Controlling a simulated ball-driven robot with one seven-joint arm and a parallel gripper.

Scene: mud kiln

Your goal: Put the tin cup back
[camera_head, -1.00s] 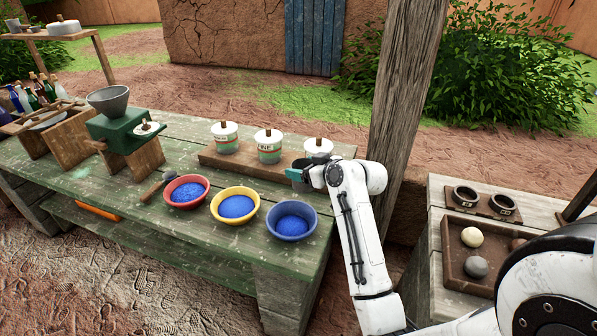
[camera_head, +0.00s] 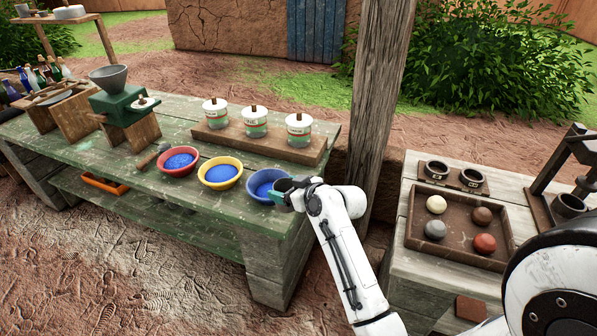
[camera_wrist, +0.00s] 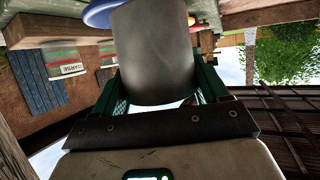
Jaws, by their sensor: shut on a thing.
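My gripper (camera_head: 294,194) is at the right edge of the blue bowl (camera_head: 262,186), near the right end of the green table. In the wrist view its teal fingers (camera_wrist: 160,95) are shut around a plain grey tin cup (camera_wrist: 155,50). The cup is small and partly hidden by the fingers in the head view (camera_head: 284,185). It overlaps the blue bowl's rim there; I cannot tell whether they touch. The cup's inside is not visible. The blue bowl holds blue powder.
A yellow bowl (camera_head: 220,172) and a red bowl (camera_head: 177,160) stand to the left. Several lidded white canisters (camera_head: 255,124) stand on a wooden board behind. A wooden post (camera_head: 377,110) rises beyond the table. A tray with balls (camera_head: 460,262) and two dark cups (camera_head: 437,168) are on the right-hand table.

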